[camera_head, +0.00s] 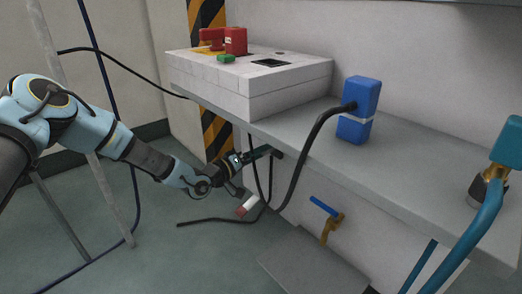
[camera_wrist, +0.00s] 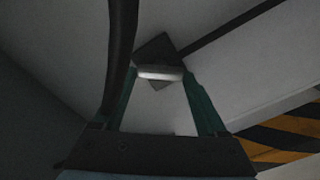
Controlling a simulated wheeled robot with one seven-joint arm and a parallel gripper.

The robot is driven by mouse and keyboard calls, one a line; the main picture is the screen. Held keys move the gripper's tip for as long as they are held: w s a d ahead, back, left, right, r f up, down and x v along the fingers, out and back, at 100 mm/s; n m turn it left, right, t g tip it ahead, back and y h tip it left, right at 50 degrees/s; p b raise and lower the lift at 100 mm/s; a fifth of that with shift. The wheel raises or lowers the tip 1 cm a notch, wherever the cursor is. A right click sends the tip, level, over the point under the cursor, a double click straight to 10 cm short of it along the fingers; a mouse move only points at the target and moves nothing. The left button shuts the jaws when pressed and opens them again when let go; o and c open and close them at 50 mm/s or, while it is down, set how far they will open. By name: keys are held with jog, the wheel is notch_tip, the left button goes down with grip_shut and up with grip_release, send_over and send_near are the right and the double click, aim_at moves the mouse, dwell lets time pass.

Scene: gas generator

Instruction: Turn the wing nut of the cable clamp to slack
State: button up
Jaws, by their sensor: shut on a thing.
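My gripper (camera_head: 270,152) reaches under the front edge of the grey shelf in the head view, beside the hanging black cables. In the wrist view its two green fingers (camera_wrist: 158,80) converge and are shut on the pale metal wing nut (camera_wrist: 158,73). The wing nut lies crosswise against a dark square plate of the cable clamp (camera_wrist: 154,46). A thick black cable (camera_wrist: 121,50) runs past the left finger, close to the clamp. In the head view the gripper and shelf edge hide the wing nut. The wrist view is dim, so the nut's thread is not visible.
The grey shelf (camera_head: 420,185) carries a white box (camera_head: 270,95) with red and green controls and a blue plug (camera_head: 356,120). A black cable (camera_head: 310,140) hangs from the plug. Below are a red-and-white piece (camera_head: 247,206) and a blue-handled valve (camera_head: 325,208). A striped post (camera_head: 215,135) stands behind.

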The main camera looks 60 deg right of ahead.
jog(key=n+b, duration=0.2)
jog(key=n, duration=0.4)
jog(key=n+b, duration=0.2)
jog(key=n, duration=0.5)
jog(key=f+n+b, duration=0.1)
jog(key=n+b, duration=0.1)
jog(key=n, duration=0.5)
jog(key=shift+b, duration=0.3)
jog(key=n, duration=0.5)
jog(key=shift+s+r, duration=0.15)
jog(key=shift+r, duration=0.05)
jog(key=shift+n, duration=0.3)
jog(key=o, duration=1.3)
jog(key=p+v, duration=0.4)
jog(key=v, duration=0.7)
